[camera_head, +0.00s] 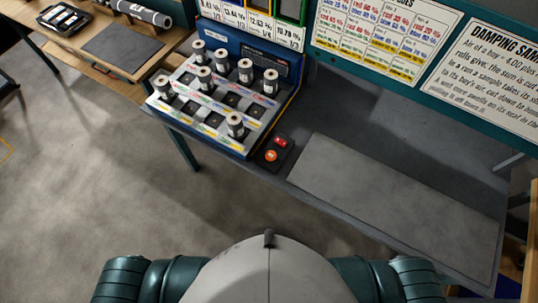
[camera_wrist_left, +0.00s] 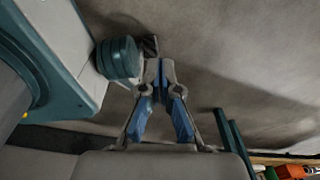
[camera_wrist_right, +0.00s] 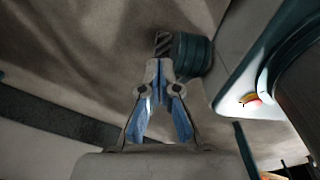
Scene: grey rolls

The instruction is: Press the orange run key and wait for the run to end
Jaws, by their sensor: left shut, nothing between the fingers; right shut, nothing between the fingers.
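The orange run key (camera_head: 271,156) is a round button on a small black key box (camera_head: 285,147) at the front edge of the bench, right of the blue rack. A red key (camera_head: 281,142) sits just behind it on the same box. My left gripper (camera_wrist_left: 160,64) is shut and empty in the left wrist view, over bare floor. My right gripper (camera_wrist_right: 158,63) is shut and empty in the right wrist view, also over floor. Neither gripper shows in the head view, so both are away from the key.
The blue rack (camera_head: 243,152) holds several grey rolls (camera_head: 235,124) in a tiered grid. Small number displays (camera_head: 261,25) stand behind it. A grey mat (camera_head: 395,205) lies bare on the bench at right. Printed boards (camera_head: 385,35) line the back. A wooden table (camera_head: 72,42) stands at upper left.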

